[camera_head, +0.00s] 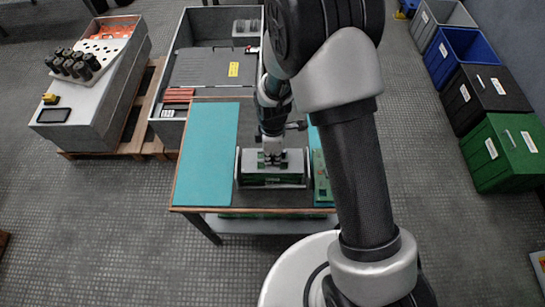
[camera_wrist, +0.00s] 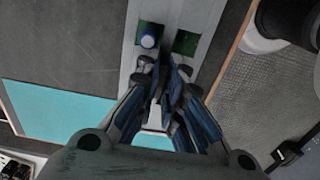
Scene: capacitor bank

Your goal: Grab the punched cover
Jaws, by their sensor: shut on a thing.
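The punched cover (camera_head: 292,160) is a grey plate on top of the green-sided unit (camera_head: 272,182) on the workbench. In the wrist view the cover (camera_wrist: 185,15) runs away from me as a pale grey strip. Square openings show green board beneath, and a blue round part (camera_wrist: 148,40) shows in the left one. My gripper (camera_head: 272,158) points down at the middle of the cover. In the wrist view its fingers (camera_wrist: 163,100) are close together, shut on the cover. The fingers hide the contact. I cannot tell whether the cover is lifted off the unit.
A teal mat (camera_head: 207,155) covers the bench's left side. A green board (camera_head: 321,178) lies right of the unit. A large grey crate (camera_head: 215,68) stands behind. At left, a grey box (camera_head: 90,115) holds a holed white tray (camera_head: 104,48) and black cylinders. Coloured bins (camera_head: 502,152) stand right.

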